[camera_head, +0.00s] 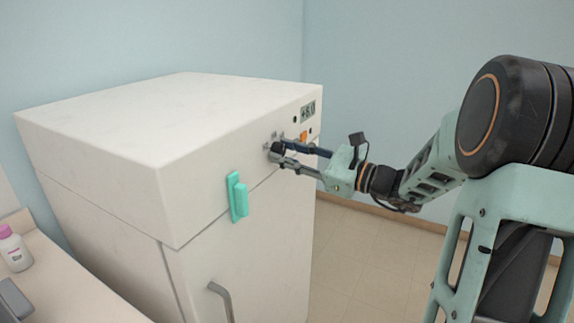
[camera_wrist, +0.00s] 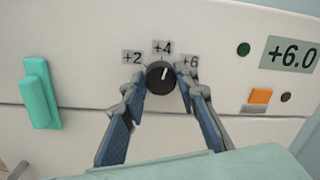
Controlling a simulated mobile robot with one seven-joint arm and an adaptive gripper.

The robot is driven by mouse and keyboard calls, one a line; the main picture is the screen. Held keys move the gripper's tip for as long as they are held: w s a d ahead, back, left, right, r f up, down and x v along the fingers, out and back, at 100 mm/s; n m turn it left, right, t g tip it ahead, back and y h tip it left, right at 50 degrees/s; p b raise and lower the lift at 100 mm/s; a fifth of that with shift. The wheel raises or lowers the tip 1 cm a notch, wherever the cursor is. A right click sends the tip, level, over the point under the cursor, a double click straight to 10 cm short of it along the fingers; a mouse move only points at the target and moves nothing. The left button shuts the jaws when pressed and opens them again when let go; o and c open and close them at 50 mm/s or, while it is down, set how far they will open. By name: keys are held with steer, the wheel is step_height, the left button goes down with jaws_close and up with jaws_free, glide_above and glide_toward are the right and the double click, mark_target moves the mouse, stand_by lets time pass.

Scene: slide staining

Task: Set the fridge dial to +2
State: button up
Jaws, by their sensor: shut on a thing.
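The fridge dial (camera_wrist: 158,76) is a round black knob on the white front panel. Its white mark points up and slightly right, close to the +4 label (camera_wrist: 161,47). The +2 label (camera_wrist: 132,57) is to its upper left and the +6 label (camera_wrist: 190,62) to its upper right, partly behind a fingertip. My gripper (camera_wrist: 158,82) is shut on the dial, with one blue-padded finger on each side. In the head view my gripper (camera_head: 279,151) reaches the panel from the right, and its fingers largely cover the dial. The display (camera_wrist: 291,54) reads +6.0.
The white fridge (camera_head: 120,125) has a teal latch (camera_head: 238,197) left of the dial and a grey handle (camera_head: 221,299) below. A green light (camera_wrist: 243,49) and an orange switch (camera_wrist: 261,96) lie right of the dial.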

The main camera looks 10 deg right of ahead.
steer(key=n+b, duration=0.5)
steer(key=b, duration=0.1)
steer(key=n+b, duration=0.5)
steer(key=b, duration=0.1)
steer(key=n+b, duration=0.5)
steer(key=b, duration=0.2)
steer(key=shift+f+n+g+y, duration=0.25)
steer(key=shift+n+g+y, duration=0.05)
steer(key=shift+g+y, duration=0.1)
steer(key=o, duration=1.2)
steer(key=shift+r, duration=0.1)
steer(key=shift+c, duration=0.2)
steer(key=v, duration=1.2)
steer(key=shift+w, duration=0.1)
